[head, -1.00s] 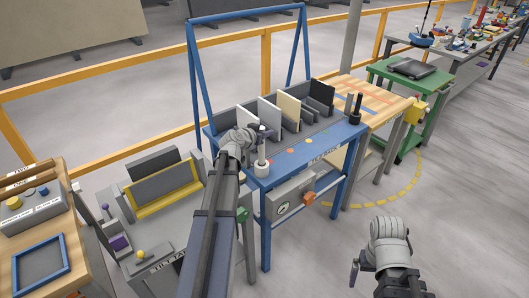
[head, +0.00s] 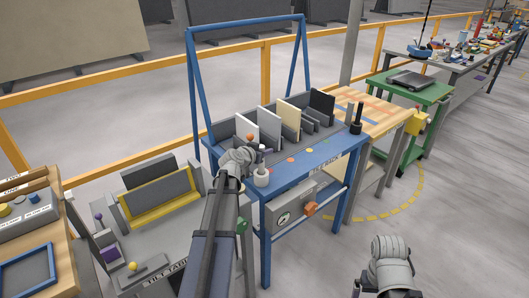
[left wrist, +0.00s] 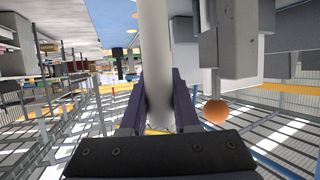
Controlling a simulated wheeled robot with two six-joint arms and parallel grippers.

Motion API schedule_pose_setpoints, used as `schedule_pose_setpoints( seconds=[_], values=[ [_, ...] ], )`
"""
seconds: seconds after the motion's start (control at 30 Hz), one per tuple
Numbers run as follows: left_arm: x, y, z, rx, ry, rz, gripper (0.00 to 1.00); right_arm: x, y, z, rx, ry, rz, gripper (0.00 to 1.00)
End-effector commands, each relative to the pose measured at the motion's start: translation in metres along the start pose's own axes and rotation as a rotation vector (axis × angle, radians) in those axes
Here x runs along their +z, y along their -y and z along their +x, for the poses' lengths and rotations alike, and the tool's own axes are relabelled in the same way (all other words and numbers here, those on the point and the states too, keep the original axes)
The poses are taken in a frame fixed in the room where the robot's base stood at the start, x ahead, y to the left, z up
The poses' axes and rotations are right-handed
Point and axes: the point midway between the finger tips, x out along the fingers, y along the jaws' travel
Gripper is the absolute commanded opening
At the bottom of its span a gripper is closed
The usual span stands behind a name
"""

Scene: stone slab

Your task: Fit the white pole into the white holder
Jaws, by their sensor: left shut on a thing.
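The white pole (left wrist: 154,50) runs up through the left wrist view between the two dark fingers of my left gripper (left wrist: 158,105), which is shut on it. In the head view my left gripper (head: 255,160) is at the front left corner of the blue table, just above the white holder (head: 261,178). The pole shows there only as a small piece near the gripper, above the holder's mouth. I cannot tell whether its lower end is inside the holder. My right gripper (head: 357,287) is mostly cut off at the bottom edge, away from the table.
The blue table (head: 320,157) carries a rack with several upright slabs (head: 290,116). A dark pole (head: 356,118) stands at its right corner. An orange ball (left wrist: 215,112) is close beside my left gripper. A tilt table (head: 160,255) stands left, with open floor to the right.

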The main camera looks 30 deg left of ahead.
Motion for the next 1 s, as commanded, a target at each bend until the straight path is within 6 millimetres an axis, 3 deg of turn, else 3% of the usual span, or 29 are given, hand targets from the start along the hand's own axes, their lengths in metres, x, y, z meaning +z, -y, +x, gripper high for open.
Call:
schedule_pose_setpoints(
  seconds=[0.07, 0.1, 0.33, 0.67, 1.0],
  values=[
    [0.004, 0.000, 0.002, 0.000, 0.000, 0.000, 0.00, 0.000, 0.000, 0.004, 0.000, 0.000, 0.000, 1.00],
    [0.002, 0.000, 0.001, 0.000, 0.000, 0.000, 0.34, 0.000, 0.000, 0.002, 0.000, 0.000, 0.000, 1.00],
    [0.002, 0.000, 0.001, 0.000, 0.000, 0.000, 0.60, 0.000, 0.000, 0.002, 0.000, 0.000, 0.000, 1.00],
    [-0.003, 0.000, -0.001, 0.000, 0.000, 0.000, 0.60, 0.000, 0.000, -0.003, 0.000, 0.000, 0.000, 1.00],
    [-0.003, -0.002, -0.068, -0.002, 0.000, -0.001, 0.60, 0.002, -0.003, -0.029, 0.000, 0.000, 0.000, 1.00]
  ],
)
